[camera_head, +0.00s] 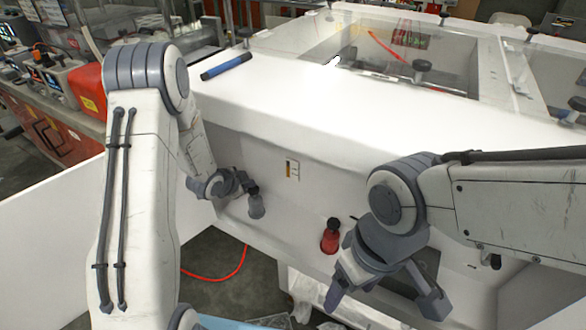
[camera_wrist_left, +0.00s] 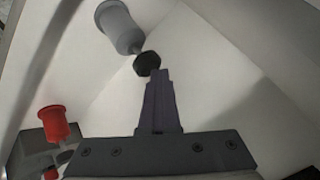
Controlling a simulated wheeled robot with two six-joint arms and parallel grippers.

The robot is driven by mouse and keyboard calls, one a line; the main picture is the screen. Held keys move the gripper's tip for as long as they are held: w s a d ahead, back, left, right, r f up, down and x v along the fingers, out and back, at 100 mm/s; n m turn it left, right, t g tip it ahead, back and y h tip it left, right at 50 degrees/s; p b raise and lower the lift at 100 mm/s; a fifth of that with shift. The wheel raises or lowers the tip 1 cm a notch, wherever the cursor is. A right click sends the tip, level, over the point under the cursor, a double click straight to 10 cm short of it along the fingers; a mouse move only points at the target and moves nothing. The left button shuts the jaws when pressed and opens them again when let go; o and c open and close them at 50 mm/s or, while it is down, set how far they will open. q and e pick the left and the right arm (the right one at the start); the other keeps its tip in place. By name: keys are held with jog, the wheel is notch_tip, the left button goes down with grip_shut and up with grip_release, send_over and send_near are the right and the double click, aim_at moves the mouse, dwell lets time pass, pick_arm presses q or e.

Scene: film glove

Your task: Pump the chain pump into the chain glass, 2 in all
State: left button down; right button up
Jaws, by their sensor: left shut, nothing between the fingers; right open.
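A grey bottle-like piece (camera_head: 256,207) with a dark knob stands by the white wall in the head view. In the left wrist view the grey body (camera_wrist_left: 120,28) and its dark knob (camera_wrist_left: 147,64) show just beyond my fingertips. My left gripper (camera_head: 246,184) is shut and empty, its tips at or very near the knob; I cannot tell whether they touch. A red piece (camera_head: 330,242) with a black top stands to the right; red also shows in the left wrist view (camera_wrist_left: 56,121). I cannot tell which piece is pump or glass. My right gripper (camera_head: 385,300) is open and empty.
A white bench (camera_head: 290,110) with a clear-walled enclosure lies behind. A blue cylinder (camera_head: 227,67) lies on its top. A red hose (camera_head: 225,276) runs on the floor below. A small label (camera_head: 292,169) is on the wall between the grey and red pieces.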

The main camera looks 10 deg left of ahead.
aim_at(250, 190)
pick_arm(q)
jog(key=shift+r, duration=0.3)
notch_tip(250, 190, up, 6)
jog(key=p, duration=0.5)
jog(key=shift+r, duration=0.1)
dwell(0.7)
